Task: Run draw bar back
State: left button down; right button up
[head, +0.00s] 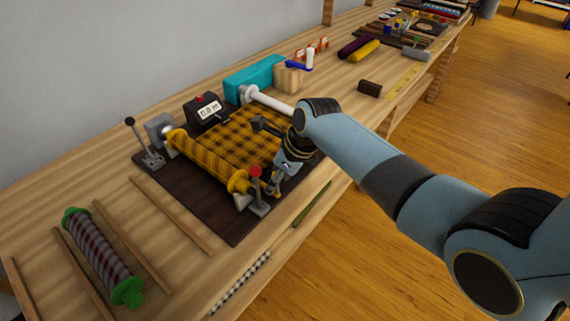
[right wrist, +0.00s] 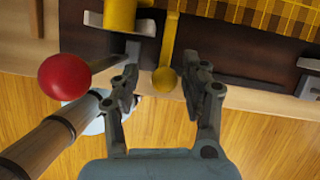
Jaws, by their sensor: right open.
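The yellow draw bar (right wrist: 169,42) ends in a round yellow knob (right wrist: 164,80) in the right wrist view. My right gripper (right wrist: 161,76) is open, with one finger on each side of the knob and visible gaps between. In the head view my right gripper (head: 272,186) is low at the front edge of the dark board (head: 218,222), beside the red-knobbed lever (head: 256,172). The yellow plaid cloth (head: 232,143) lies across the board from its yellow roll (head: 203,160). My arm hides part of the board's right side. My left gripper is out of view.
The red lever knob (right wrist: 64,77) is close left of the fingers in the wrist view. A counter (head: 207,111) reading 0.0 m stands behind the cloth. A black-knobbed lever (head: 143,140) is at the board's left. A green-ended roll (head: 103,255) lies at front left.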

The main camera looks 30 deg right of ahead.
jog(key=v, duration=1)
jog(key=shift+s+r, duration=0.2)
jog(key=shift+d, duration=0.1)
